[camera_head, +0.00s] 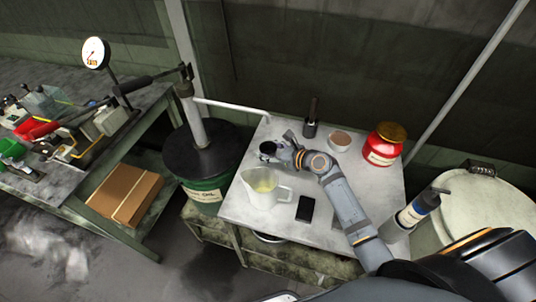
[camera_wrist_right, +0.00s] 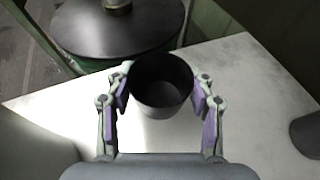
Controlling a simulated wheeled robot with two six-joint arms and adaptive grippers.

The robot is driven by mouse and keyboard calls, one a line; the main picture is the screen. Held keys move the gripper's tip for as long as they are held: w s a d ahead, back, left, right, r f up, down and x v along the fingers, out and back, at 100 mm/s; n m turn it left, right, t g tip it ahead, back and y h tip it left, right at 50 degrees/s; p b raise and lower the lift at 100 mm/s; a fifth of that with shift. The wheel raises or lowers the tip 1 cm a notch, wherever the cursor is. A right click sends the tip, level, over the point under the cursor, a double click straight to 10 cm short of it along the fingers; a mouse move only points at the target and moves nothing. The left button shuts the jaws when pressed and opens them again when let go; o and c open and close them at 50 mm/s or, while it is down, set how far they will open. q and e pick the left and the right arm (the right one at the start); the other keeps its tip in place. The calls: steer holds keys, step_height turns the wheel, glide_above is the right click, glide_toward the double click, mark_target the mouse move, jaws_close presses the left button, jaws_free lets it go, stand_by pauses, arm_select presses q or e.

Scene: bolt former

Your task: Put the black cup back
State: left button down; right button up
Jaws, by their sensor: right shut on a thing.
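The black cup (camera_head: 267,148) is at the left back part of the small white-topped table (camera_head: 240,208). My right gripper (camera_head: 277,151) is shut on it from the right. In the right wrist view, the dark open-topped cup (camera_wrist_right: 160,82) sits upright between the two purple-padded fingers of my right gripper (camera_wrist_right: 161,100). The cup looks empty inside, though its bottom is dark. I cannot tell whether its base touches the table. My left gripper is not in view.
A clear pitcher (camera_head: 263,190) with yellowish liquid stands just in front of the cup. A black pad (camera_head: 305,209), a dark pot with a handle (camera_head: 311,127), a bowl (camera_head: 340,140) and a red jar (camera_head: 382,148) share the table. A green drum (camera_head: 205,193) with a pump stands left.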

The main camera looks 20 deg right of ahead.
steer(key=shift+f, duration=0.95)
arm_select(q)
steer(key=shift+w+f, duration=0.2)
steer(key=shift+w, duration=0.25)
arm_select(e)
steer(key=o, duration=1.2)
steer(key=shift+f, duration=0.1)
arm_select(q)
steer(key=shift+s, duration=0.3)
